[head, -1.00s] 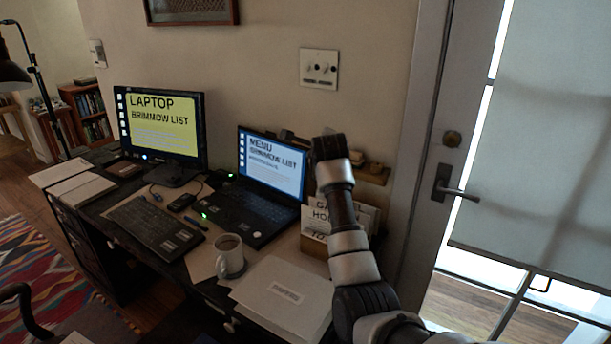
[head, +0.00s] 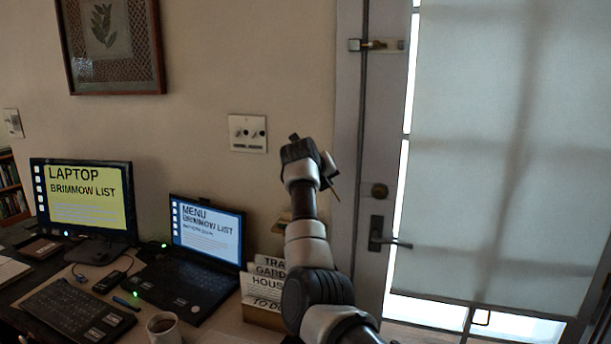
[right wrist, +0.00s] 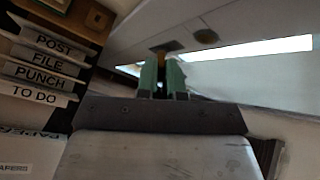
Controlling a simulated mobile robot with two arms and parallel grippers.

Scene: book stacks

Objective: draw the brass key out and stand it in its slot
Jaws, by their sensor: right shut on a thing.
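My right gripper (head: 328,170) is raised in front of the wall, just left of the door frame in the head view. In the right wrist view its green fingertips (right wrist: 162,80) are shut on a small brownish-gold piece, which looks like the brass key (right wrist: 166,47) and sticks out beyond them. The key's shape is mostly hidden by the fingers. A small wooden wall ledge (head: 284,219) shows behind my right arm, mostly hidden. I cannot make out the key's slot. My left gripper is in neither view.
On the desk stand a monitor (head: 85,205), a laptop (head: 200,245), a mug (head: 163,328) and a card holder (head: 262,316). A labelled rack (right wrist: 42,68) shows in the wrist view.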

